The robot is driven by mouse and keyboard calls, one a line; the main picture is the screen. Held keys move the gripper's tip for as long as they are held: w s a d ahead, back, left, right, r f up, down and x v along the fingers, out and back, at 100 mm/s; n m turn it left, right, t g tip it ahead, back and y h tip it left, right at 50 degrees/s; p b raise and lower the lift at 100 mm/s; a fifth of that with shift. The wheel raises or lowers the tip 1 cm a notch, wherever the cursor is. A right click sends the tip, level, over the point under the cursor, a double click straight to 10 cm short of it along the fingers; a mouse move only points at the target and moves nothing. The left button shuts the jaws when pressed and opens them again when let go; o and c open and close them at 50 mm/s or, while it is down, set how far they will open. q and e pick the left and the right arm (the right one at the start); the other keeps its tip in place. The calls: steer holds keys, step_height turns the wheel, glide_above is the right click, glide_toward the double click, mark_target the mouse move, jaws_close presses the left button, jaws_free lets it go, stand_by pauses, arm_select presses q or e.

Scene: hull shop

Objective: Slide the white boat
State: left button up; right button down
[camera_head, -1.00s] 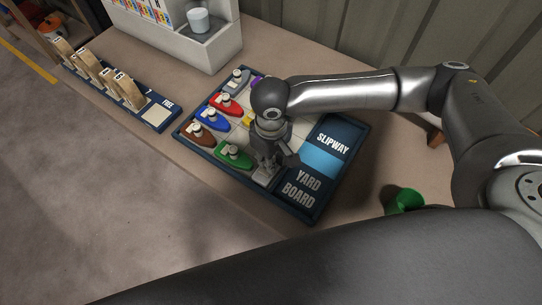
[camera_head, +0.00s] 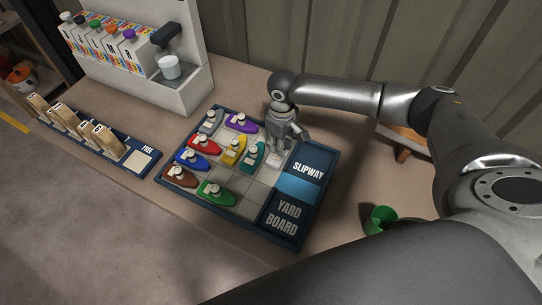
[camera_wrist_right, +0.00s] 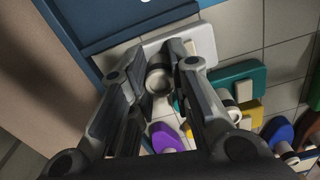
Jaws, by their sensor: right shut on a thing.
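The white boat (camera_head: 274,162) sits on the yard board (camera_head: 238,226), in its back right cell area beside the panel marked SLIPWAY (camera_head: 308,170). My right gripper (camera_head: 279,148) is over it and hides part of it. In the wrist view the right gripper (camera_wrist_right: 158,78) is shut around the boat's round post, with the white hull (camera_wrist_right: 198,44) showing beyond the fingers. The light blue strip (camera_head: 297,187) lies nearer than the SLIPWAY panel. My left gripper is not in view.
The teal boat (camera_head: 252,156) is close beside the white one. Yellow (camera_head: 233,150), purple (camera_head: 241,122) and green (camera_head: 215,192) boats, among others, fill cells to the left. Bare cells lie at the front right. A green cup (camera_head: 381,219) is on the table at right.

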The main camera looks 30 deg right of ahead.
steer(key=shift+w+d+r, duration=0.1)
steer(key=shift+w+d, duration=0.4)
steer(key=shift+d, duration=0.15)
steer(key=c, duration=1.3)
jaws_free()
steer(key=shift+w+d, duration=0.1)
steer(key=shift+r, duration=0.45)
step_height(320, 180, up, 11)
steer(key=shift+f, duration=0.1)
